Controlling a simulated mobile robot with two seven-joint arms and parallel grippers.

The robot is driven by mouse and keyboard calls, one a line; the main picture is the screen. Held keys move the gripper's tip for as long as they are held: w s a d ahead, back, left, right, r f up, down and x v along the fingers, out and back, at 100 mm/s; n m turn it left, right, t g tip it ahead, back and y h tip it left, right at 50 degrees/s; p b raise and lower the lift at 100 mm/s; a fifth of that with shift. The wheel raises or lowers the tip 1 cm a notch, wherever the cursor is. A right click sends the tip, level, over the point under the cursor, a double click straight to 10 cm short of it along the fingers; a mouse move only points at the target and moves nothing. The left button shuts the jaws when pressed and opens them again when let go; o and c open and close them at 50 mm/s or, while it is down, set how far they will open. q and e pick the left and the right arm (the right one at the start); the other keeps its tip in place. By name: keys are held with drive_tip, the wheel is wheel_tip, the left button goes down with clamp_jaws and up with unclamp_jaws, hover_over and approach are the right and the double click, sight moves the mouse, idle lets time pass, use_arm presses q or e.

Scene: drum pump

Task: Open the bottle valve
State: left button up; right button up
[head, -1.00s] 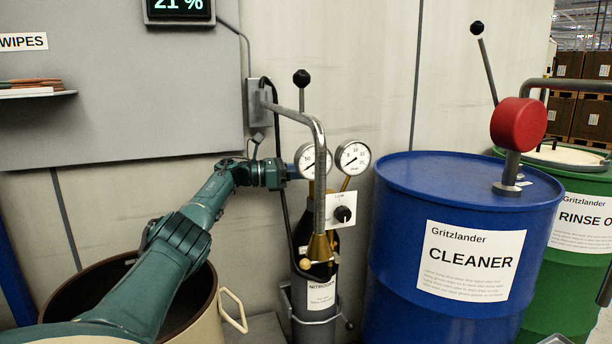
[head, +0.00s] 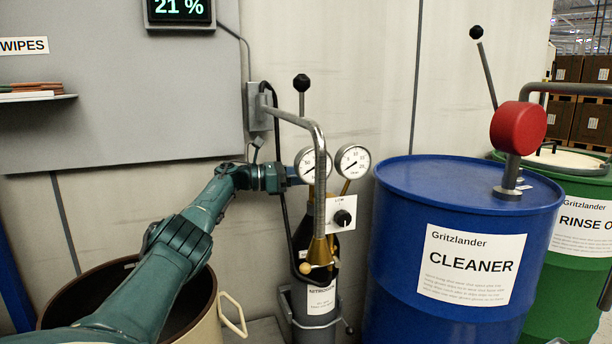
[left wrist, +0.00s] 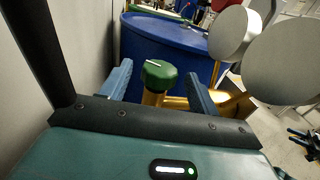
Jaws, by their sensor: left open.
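The nitrogen bottle (head: 314,298) stands upright against the wall, dark with a white label. Its valve has a green knob (left wrist: 158,73) with a white mark on top, on a brass stem in the left wrist view. My left gripper (left wrist: 157,77) is open, with one blue finger on each side of the knob. I cannot tell whether either finger touches it. In the head view my left gripper's fingers are largely hidden behind the gauges and pipe. A small dark shape (left wrist: 303,142) at the left wrist view's right edge may be my right gripper; its jaws are unclear.
Two gauges (head: 351,161) and a black regulator knob on a white plate (head: 349,213) sit close beside the valve. A bent grey pipe (head: 319,190) passes in front. A blue cleaner drum (head: 400,230) stands right, an open beige drum (head: 208,332) left.

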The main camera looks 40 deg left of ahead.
use_arm(q)
drive_tip(key=v, duration=1.3)
use_arm(e)
drive_tip(key=shift+d, duration=0.1)
use_arm(q)
drive_tip(key=shift+a+p, duration=0.1)
drive_tip(key=shift+p, duration=0.25)
drive_tip(key=shift+c, duration=0.2)
use_arm(e)
drive_tip(key=shift+r+g, duration=0.1)
drive_tip(key=shift+g, duration=0.2)
use_arm(q)
drive_tip(key=d+n+t+y+p, duration=0.35)
drive_tip(key=d+y+p, duration=0.25)
drive_tip(key=p, duration=0.4)
drive_tip(key=shift+n+g, duration=0.35)
drive_tip(key=shift+n, duration=0.1)
drive_tip(key=shift+r+p+x, duration=0.2)
drive_tip(key=shift+p+x, duration=0.15)
drive_tip(key=shift+x, duration=2.85)
drive_tip(key=shift+r+p+x, duration=0.2)
drive_tip(key=shift+p+x, duration=0.1)
drive_tip(key=shift+x, duration=2.9)
use_arm(e)
wheel_tip(320, 180, up, 7)
drive_tip(key=s+d+m+g+h, duration=0.1)
drive_tip(key=s+d+m, duration=0.1)
drive_tip(key=m, duration=0.1)
drive_tip(key=shift+d+m, duration=0.15)
drive_tip(key=shift+m, duration=0.25)
